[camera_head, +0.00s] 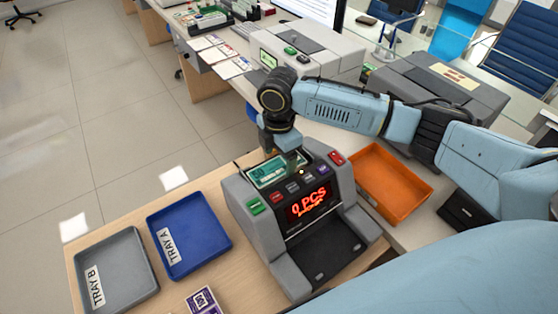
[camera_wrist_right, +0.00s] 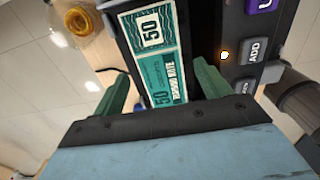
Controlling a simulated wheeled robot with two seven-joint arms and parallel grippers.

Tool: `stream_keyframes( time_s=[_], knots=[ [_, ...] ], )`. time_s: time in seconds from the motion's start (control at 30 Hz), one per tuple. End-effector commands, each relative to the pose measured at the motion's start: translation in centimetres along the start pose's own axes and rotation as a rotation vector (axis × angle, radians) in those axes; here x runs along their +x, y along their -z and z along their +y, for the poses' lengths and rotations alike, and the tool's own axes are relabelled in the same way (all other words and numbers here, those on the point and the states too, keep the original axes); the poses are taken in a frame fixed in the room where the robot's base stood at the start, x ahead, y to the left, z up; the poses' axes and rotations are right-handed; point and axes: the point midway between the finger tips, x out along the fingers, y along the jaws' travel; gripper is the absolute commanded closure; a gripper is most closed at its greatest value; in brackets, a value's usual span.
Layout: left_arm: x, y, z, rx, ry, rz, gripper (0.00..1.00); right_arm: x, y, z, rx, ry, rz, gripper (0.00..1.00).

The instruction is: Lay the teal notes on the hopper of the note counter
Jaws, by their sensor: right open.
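The teal notes (camera_head: 268,172) lie on the hopper at the top of the grey note counter (camera_head: 245,200). In the right wrist view the teal notes (camera_wrist_right: 157,55) show "50" and lie in the dark hopper recess. My right gripper (camera_head: 289,157) is over the hopper, at the right end of the notes in the head view. In the right wrist view its two green fingers (camera_wrist_right: 165,88) are apart, with the near end of the notes between them. Whether they touch the notes is unclear. The counter's red display reads "0 PCS". My left gripper is not in view.
A blue tray marked TRAY A (camera_head: 206,241) and a grey tray marked TRAY B (camera_head: 130,292) lie left of the counter. A purple-and-white note bundle (camera_head: 203,301) lies in front. An orange tray (camera_head: 392,188) sits right. Grey machines (camera_head: 318,48) stand behind.

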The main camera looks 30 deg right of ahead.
Motion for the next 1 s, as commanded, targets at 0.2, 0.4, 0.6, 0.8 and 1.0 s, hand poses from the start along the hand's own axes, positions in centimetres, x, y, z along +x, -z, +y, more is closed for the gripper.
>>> stream_keyframes(
  time_s=[0.2,0.4,0.6,0.8,1.0],
  knots=[
    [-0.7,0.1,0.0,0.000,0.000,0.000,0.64,-5.1,0.0,0.1,-0.001,-0.004,-0.001,0.24],
    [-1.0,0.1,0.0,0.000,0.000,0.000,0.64,-8.4,0.0,0.1,0.000,-0.002,0.000,0.24],
    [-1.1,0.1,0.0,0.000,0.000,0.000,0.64,-9.7,0.0,0.0,0.000,0.000,0.000,0.24],
    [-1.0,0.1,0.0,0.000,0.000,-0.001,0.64,-9.7,0.0,0.0,0.000,0.001,0.000,0.24],
    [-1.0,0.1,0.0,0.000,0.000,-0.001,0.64,-9.7,0.0,0.0,0.000,0.001,0.000,0.24]
  ],
)
